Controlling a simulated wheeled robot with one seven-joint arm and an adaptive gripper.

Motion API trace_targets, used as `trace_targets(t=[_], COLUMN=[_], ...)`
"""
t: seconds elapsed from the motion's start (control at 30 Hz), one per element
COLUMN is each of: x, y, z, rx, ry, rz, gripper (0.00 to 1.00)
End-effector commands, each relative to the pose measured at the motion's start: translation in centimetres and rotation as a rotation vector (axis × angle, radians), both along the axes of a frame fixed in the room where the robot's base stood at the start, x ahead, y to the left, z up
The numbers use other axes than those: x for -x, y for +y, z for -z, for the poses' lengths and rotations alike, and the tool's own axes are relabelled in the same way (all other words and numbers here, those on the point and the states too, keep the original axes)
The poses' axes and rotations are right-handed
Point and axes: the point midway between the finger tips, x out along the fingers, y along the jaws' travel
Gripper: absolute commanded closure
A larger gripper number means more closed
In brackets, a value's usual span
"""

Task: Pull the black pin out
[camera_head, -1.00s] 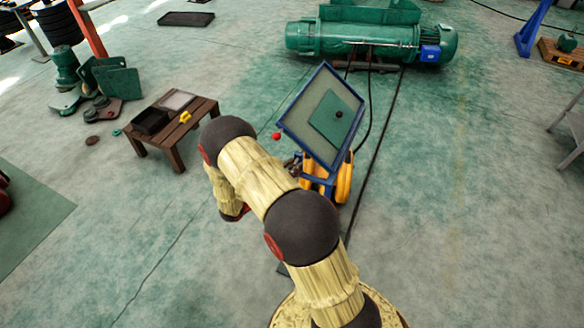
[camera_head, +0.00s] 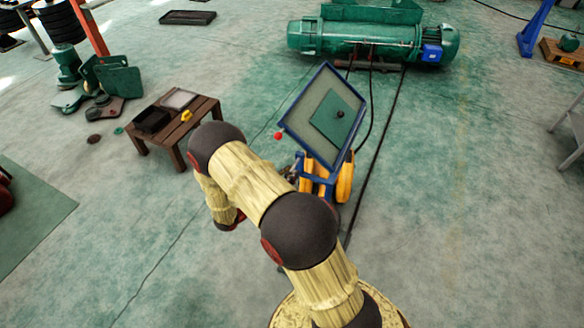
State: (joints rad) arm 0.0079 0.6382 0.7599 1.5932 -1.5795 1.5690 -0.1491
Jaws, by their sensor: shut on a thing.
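My arm reaches forward and left, and its wrist bends down behind the forearm. A small dark part that looks like the tip of my gripper (camera_head: 291,172) shows past the forearm, at the left side of a yellow and blue unit (camera_head: 318,180). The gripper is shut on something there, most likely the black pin. The pin itself is too small and too hidden to make out. Above the unit, a tilted blue-framed tray (camera_head: 297,145) holds a green plate (camera_head: 328,125) with a small black knob (camera_head: 340,114). A red ball (camera_head: 278,136) shows at the tray's left corner.
A low brown table (camera_head: 190,132) with a dark box and a small yellow part stands to the left. A green hoist (camera_head: 365,40) lies at the back, with dark cables running forward from it. Green parts lie at the far left. The floor on the right is mostly clear.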

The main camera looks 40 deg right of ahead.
Motion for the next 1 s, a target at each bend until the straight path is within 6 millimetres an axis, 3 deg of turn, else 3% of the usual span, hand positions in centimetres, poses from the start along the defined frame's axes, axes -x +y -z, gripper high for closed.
trace_targets(t=[0.33, 0.37, 0.63, 1.0], x=[0.83, 0.85, 0.65, 0.43], y=[0.76, 0.75, 0.76, 1.24], z=[0.18, 0.19, 0.12, 0.03], rx=[0.0, 0.0, 0.0, 0.0], ry=[0.007, 0.008, 0.005, 0.002], rz=[0.008, 0.008, 0.005, 0.001], gripper=[1.0, 0.75, 0.6, 0.6])
